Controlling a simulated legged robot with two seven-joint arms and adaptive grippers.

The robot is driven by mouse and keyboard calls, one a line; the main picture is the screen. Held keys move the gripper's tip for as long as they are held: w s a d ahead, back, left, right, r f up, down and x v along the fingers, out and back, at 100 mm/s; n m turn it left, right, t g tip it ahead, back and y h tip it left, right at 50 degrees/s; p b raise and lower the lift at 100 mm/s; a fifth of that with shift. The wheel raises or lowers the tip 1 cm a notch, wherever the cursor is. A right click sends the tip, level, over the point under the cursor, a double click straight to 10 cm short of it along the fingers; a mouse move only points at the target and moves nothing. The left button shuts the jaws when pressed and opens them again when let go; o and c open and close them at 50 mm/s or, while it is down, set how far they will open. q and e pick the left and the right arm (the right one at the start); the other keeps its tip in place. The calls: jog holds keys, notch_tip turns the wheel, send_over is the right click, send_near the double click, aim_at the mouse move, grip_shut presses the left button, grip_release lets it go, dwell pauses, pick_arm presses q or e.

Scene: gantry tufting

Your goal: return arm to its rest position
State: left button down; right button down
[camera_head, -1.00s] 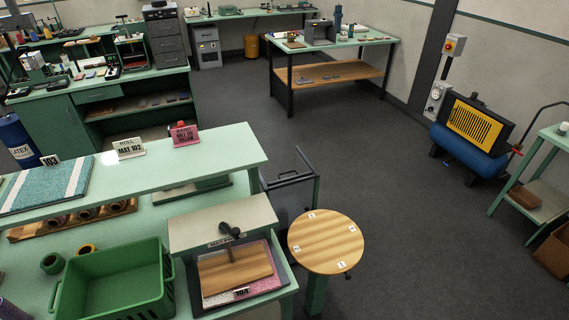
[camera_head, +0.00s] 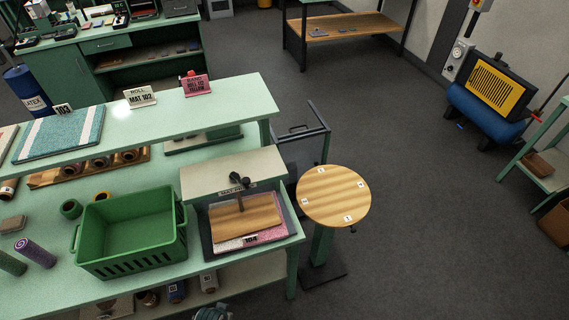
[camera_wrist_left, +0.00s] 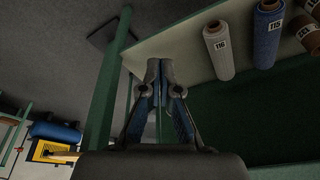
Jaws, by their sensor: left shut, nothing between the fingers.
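My left gripper (camera_wrist_left: 160,68) shows in the left wrist view, its two fingers together with nothing between them. It is near the lower shelf (camera_wrist_left: 175,38) of the green table, apart from the yarn rolls lying there. A white roll marked 116 (camera_wrist_left: 219,50) and a blue roll marked 115 (camera_wrist_left: 266,35) lie to the right of the fingers. In the head view only a small dark blue-grey part, probably of my left gripper or wrist, shows at the bottom edge in front of the table. My right gripper is in neither view.
The green table (camera_head: 50,285) carries a green crate (camera_head: 130,235), a hinged press (camera_head: 230,172) over mats, and loose spools. A round wooden stand (camera_head: 334,195) is right of it. Open grey floor (camera_head: 430,240) lies beyond, with a blue compressor (camera_head: 480,115) at right.

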pick_arm(q)
jog(key=s+f+g, duration=0.1)
jog(key=s+f, duration=0.2)
jog(key=f, duration=0.8)
jog(key=s+f, duration=0.4)
jog(key=f, duration=0.7)
jog(key=s+a+f+g, duration=0.1)
jog(key=s+a+f, duration=0.2)
jog(key=s+f, duration=0.7)
jog(key=s, duration=0.4)
jog(key=shift+a+f, duration=0.2)
jog(key=shift+f, duration=0.2)
